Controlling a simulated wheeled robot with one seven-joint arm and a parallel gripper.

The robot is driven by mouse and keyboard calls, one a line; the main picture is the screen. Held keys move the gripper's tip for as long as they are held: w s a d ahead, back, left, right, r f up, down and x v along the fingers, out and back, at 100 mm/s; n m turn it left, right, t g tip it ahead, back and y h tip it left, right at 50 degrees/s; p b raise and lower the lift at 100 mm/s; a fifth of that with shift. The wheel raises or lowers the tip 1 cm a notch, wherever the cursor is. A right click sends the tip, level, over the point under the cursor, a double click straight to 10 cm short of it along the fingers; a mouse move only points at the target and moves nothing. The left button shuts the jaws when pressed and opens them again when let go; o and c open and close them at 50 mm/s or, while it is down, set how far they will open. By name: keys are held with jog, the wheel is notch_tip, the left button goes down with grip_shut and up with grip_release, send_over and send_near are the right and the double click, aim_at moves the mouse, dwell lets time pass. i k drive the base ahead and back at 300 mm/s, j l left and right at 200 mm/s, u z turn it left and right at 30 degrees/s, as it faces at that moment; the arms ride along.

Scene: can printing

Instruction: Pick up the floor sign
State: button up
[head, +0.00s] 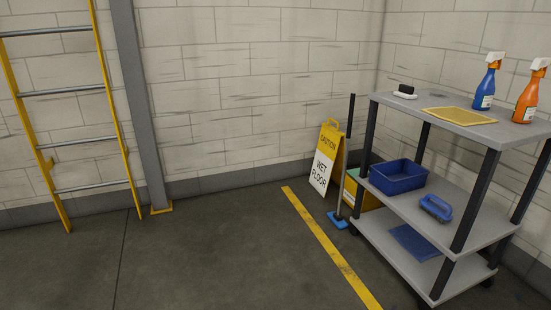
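The floor sign (323,166) is a folding A-frame with a yellow top reading "CAUTION" and a white lower panel reading "WET FLOOR". It stands on the floor near the back wall, right of the picture's middle, with a yellow handle loop at its top. Its front is unobstructed. Its right side is close to an upright dark pole, and the gap between them is hard to judge. My gripper does not show in the head view.
A grey cart (437,110) with spray bottles (484,84), a blue bin (398,177) and a blue brush (436,208) stands on the right. A pole with a blue foot (337,221) is beside the sign. A yellow ladder (57,165) leans left. The middle floor is clear.

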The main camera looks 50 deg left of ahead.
aim_at(328, 163)
jog(key=u, duration=1.45)
jog(key=i+j+u, duration=0.1)
jog(key=i+u, duration=0.4)
jog(key=i, duration=0.95)
jog(key=i+z, duration=0.1)
jog(key=i, duration=0.6)
jog(key=i+j+z, duration=0.15)
jog(key=i, duration=0.5)
jog(key=i+j+z, duration=0.1)
jog(key=i, duration=0.6)
jog(key=i+j+z, duration=0.2)
jog(key=i+z, duration=0.2)
jog(key=i+j+z, duration=0.7)
jog(key=z, duration=0.15)
jog(key=i+j+z, duration=0.25)
jog(key=j+z, duration=0.15)
jog(key=j, duration=0.1)
